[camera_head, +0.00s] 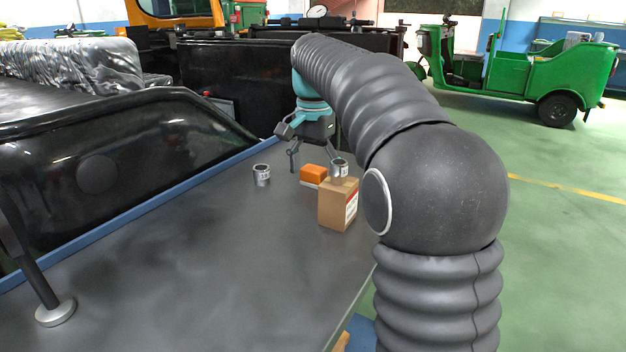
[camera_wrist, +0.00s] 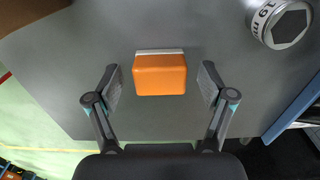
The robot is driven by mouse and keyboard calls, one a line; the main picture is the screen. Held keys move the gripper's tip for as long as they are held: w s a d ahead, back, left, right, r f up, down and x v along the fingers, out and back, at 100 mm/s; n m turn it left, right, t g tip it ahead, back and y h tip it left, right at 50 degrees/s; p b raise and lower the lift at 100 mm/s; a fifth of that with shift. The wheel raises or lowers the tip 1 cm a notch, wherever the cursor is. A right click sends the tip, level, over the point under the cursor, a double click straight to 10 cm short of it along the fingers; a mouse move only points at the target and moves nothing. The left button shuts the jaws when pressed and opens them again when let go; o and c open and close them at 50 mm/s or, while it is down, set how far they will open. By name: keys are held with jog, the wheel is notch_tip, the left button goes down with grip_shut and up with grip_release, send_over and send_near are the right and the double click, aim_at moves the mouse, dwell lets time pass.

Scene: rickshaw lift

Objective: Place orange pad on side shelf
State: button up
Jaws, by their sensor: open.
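The orange pad (camera_head: 312,173) lies on the dark grey tabletop, with a pale strip along its edge. In the wrist view the orange pad (camera_wrist: 160,75) sits centred between the fingers, with a gap on both sides. My gripper (camera_head: 311,163) is above the pad, pointing down. In the wrist view my gripper (camera_wrist: 160,88) is open and empty, its fingers apart around the pad without touching it. I cannot make out a side shelf with certainty in either view.
A metal cylinder (camera_head: 262,175) stands left of the pad. Another cylinder (camera_head: 339,169) is at the right, by a cardboard box (camera_head: 338,204). The tabletop (camera_head: 215,255) is clear in front. A black lamp-like stand (camera_head: 55,310) is at left. A green rickshaw (camera_head: 520,70) is behind.

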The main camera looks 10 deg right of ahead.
aim_at(316, 168)
jog(key=shift+f, duration=0.15)
jog(key=c, duration=1.3)
jog(key=shift+r, duration=0.45)
jog(key=shift+c, duration=0.2)
jog(key=r, duration=0.2)
jog(key=r+p, duration=0.1)
jog(key=shift+d+r, duration=0.25)
jog(key=shift+r, duration=0.15)
jog(key=s+d+r, duration=0.5)
jog(key=d+r, duration=0.1)
jog(key=d, duration=0.3)
jog(key=shift+s+d+r+p, duration=0.2)
jog(key=shift+s+d+p, duration=0.15)
jog(key=shift+s+p, duration=0.1)
